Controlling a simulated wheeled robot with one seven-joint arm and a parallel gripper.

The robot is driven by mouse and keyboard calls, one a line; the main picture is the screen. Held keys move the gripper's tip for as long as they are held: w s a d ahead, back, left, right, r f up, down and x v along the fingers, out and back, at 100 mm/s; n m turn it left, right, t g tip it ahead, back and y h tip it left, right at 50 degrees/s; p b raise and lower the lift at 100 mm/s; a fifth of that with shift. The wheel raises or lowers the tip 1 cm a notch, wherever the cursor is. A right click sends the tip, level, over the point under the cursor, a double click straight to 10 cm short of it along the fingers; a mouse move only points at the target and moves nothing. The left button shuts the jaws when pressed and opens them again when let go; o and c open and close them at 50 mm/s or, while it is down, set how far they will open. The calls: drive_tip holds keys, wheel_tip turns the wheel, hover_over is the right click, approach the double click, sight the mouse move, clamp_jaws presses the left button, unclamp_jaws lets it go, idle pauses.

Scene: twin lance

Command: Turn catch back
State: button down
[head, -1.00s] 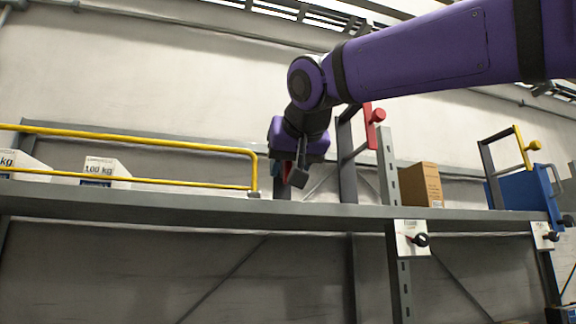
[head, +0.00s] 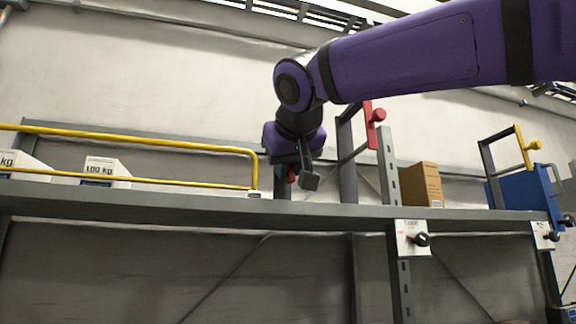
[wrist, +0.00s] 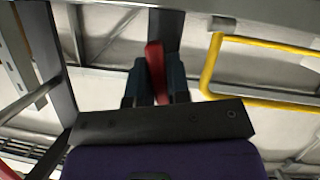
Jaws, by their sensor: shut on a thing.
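A narrow red catch (wrist: 156,72) stands between the two dark fingers of my gripper (wrist: 156,85) in the wrist view, beside a dark grey post (wrist: 166,28). My gripper is shut on it. In the head view my gripper (head: 288,177) is just above the shelf edge, right of the end of the yellow rail. Only a small red patch of the catch (head: 291,174) shows there; my gripper hides the rest.
The yellow rail (head: 130,137) runs left along the grey shelf (head: 200,204), with white weight boxes (head: 104,170) behind it. To the right are a red-handled frame (head: 375,115), a grey upright (head: 388,165), a cardboard box (head: 420,185) and a black knob (head: 420,240) on a white plate.

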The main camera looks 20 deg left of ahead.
drive_tip(key=n+t+h, duration=0.1)
drive_tip(key=n, duration=0.1)
drive_tip(key=shift+a+n, duration=0.1)
drive_tip(key=shift+n, duration=0.2)
drive_tip(key=n+t+h, duration=0.1)
drive_tip(key=n, duration=0.1)
drive_tip(key=shift+f+n+t, duration=0.1)
drive_tip(key=shift+n+t, duration=0.2)
drive_tip(key=n+t+h, duration=0.1)
drive_tip(key=n, duration=0.1)
drive_tip(key=shift+s+f+n, duration=0.1)
drive_tip(key=shift+n, duration=0.3)
drive_tip(key=shift+a+f+n+t, duration=0.1)
drive_tip(key=shift+n+t, duration=0.8)
drive_tip(key=shift+n, duration=0.7)
drive_tip(key=c, duration=1.1)
unclamp_jaws()
drive_tip(key=shift+s, duration=0.1)
